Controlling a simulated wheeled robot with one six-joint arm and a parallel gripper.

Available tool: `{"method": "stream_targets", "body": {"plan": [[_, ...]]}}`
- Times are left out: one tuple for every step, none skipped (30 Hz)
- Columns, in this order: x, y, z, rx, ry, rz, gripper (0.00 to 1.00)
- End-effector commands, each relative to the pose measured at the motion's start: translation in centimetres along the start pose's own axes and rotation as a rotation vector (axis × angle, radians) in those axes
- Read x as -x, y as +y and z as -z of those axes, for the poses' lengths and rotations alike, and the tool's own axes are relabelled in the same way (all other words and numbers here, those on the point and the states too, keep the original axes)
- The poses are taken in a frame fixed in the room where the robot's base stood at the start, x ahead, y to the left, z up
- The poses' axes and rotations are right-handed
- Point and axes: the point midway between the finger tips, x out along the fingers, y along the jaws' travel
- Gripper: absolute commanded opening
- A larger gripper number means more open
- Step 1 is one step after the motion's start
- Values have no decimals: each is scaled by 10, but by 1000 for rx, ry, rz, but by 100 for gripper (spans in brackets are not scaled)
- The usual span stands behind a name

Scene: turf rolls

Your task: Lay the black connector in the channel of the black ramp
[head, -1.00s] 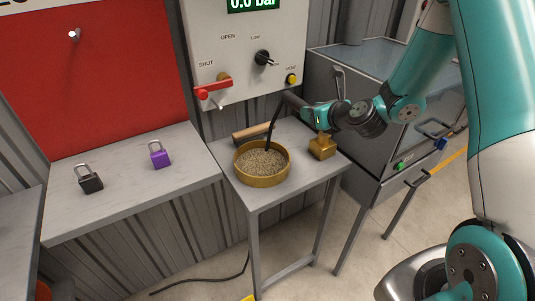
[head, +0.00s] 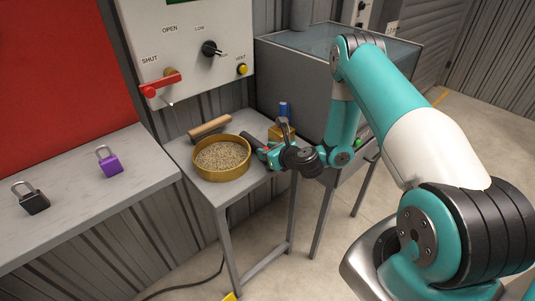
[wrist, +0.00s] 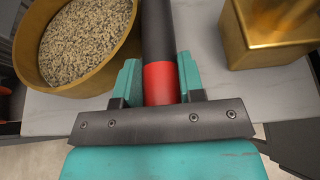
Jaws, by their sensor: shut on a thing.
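My gripper (head: 264,149) is shut on a black rod-like piece with a red band, which I take as the black connector (head: 250,140). In the wrist view the fingers (wrist: 160,82) clamp its red part, and the black connector (wrist: 157,30) points away from me. It is above the small grey table, between a gold bowl of grain and a brass block. Whether it touches the tabletop is unclear. I cannot make out the black ramp or its channel in either view.
The gold bowl (head: 222,174) stands left of my gripper, with a wooden-handled bar (head: 210,127) behind it. The brass block (wrist: 285,45) is close on the right. Black (head: 32,198) and purple (head: 109,161) padlocks lie on the left bench. A valve panel (head: 190,60) stands behind.

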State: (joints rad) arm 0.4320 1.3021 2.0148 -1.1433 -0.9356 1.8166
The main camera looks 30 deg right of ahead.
Motion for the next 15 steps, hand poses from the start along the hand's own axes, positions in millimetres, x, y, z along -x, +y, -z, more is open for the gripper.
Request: {"method": "stream_targets", "body": {"plan": [[-2,0,5,-1,0,0,5],[-3,0,7,-1,-1,0,5],[-4,0,8,-1,-2,1,5],[-4,0,9,0,-3,1,5],[-4,0,8,0,-3,1,5],[-4,0,8,0,-3,1,5],[-4,0,8,0,-3,1,5],[-4,0,8,0,-3,1,5],[-4,0,8,0,-3,0,5],[-4,0,8,0,-3,0,5],[-4,0,9,0,-3,0,5],[-5,0,11,0,-2,0,5],[-5,0,12,0,-2,0,5],[-5,0,12,0,-1,0,38],[-5,0,11,0,-1,0,48]]}}
